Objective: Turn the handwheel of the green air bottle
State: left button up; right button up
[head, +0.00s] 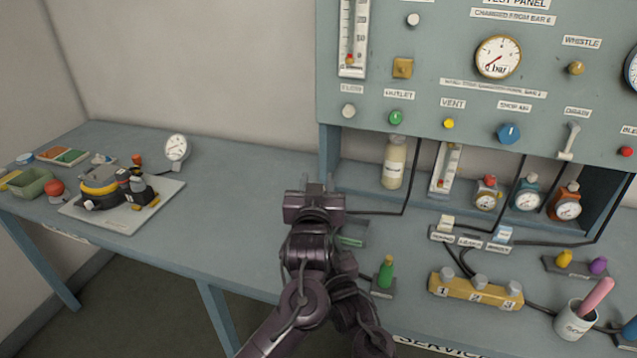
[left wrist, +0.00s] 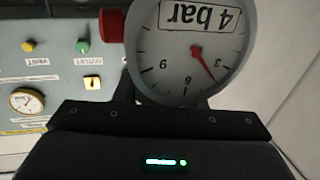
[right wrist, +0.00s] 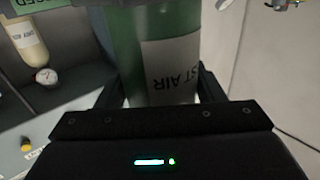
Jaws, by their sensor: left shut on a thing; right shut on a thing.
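The green air bottle (right wrist: 122,50) fills the middle of the right wrist view, with a white label ending in "ST AIR". My right gripper (right wrist: 160,88) is shut on it, one finger on each side; its handwheel is out of this view. My left gripper (head: 316,187) shows in the head view above the table, seen from behind, and its held thing is hidden there. In the left wrist view it is shut on a round pressure gauge (left wrist: 185,60), upside down, marked "4 bar", red needle near 3. A red knob (left wrist: 112,38) sticks out beside the gauge.
The test panel (head: 450,65) stands behind the table. A small green bottle (head: 386,272), a yellow numbered block (head: 475,292) and a cup (head: 575,322) stand at the front right. A white board with gear (head: 120,217) lies left; bare table separates it from my arm.

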pick_arm(q)
jog(key=shift+a+y, duration=0.1)
jog(key=shift+y, duration=0.2)
pick_arm(e)
jog(key=shift+a, duration=0.1)
pick_arm(q)
jog(key=o, duration=1)
jog(key=s, duration=1.2)
jog(key=shift+a, duration=0.2)
pick_arm(e)
jog(key=o, duration=1.8)
jog(key=shift+c, duration=0.2)
